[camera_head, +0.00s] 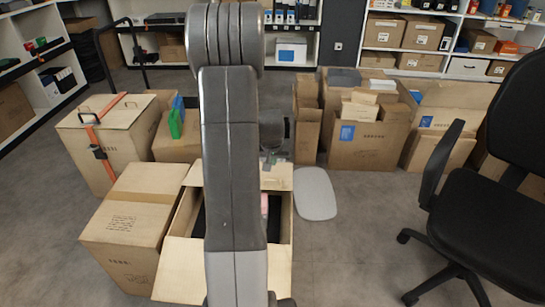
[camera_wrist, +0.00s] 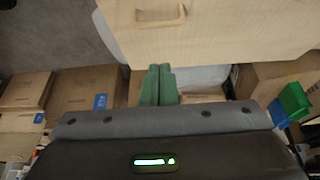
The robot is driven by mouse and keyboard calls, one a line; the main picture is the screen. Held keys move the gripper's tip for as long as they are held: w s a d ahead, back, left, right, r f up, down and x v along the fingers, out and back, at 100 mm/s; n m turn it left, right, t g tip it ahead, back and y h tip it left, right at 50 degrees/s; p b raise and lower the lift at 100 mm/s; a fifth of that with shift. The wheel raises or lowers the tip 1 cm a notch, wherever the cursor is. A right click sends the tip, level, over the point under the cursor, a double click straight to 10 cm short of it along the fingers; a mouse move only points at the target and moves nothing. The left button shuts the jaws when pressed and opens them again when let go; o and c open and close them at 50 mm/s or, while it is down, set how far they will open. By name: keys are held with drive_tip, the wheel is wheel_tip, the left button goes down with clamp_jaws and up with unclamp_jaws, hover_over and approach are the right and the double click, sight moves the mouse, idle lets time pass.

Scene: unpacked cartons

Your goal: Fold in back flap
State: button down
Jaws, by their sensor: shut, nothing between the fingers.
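The open carton (camera_head: 286,222) stands in front of me in the head view, with its front flap (camera_head: 185,270) folded outward toward me. Its back flap (camera_head: 278,176) shows as a pale panel at the far edge, partly hidden behind my arm. Inside are something dark and a pink item (camera_head: 264,205). In the wrist view, my gripper (camera_wrist: 160,68) has its two green fingers together and empty. A large pale cardboard panel (camera_wrist: 230,38) fills the top of that view beyond the fingertips; I cannot tell which part it is, or whether the fingers touch it.
A closed carton (camera_head: 130,222) stands close on the left, with a strapped box (camera_head: 110,145) behind it. A pale rounded panel (camera_head: 315,193) lies right of the open carton. More cartons (camera_head: 365,145) stand behind. A black chair (camera_head: 490,195) is at right; floor between is clear.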

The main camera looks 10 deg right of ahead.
drive_tip(key=b, duration=0.2)
hover_over(272, 186)
drive_tip(key=shift+w+d+f, duration=0.1)
drive_tip(key=shift+f, duration=1)
drive_tip(key=shift+w+f, duration=0.1)
drive_tip(key=shift+f, duration=0.95)
drive_tip(key=shift+s+f, duration=0.15)
drive_tip(key=shift+f, duration=0.4)
drive_tip(key=f+b, duration=0.1)
drive_tip(key=s+f+b, duration=0.1)
drive_tip(key=shift+s+a+f+b, duration=0.2)
drive_tip(key=shift+f+b, duration=0.15)
drive_tip(key=shift+b, duration=0.05)
drive_tip(key=shift+r, duration=0.1)
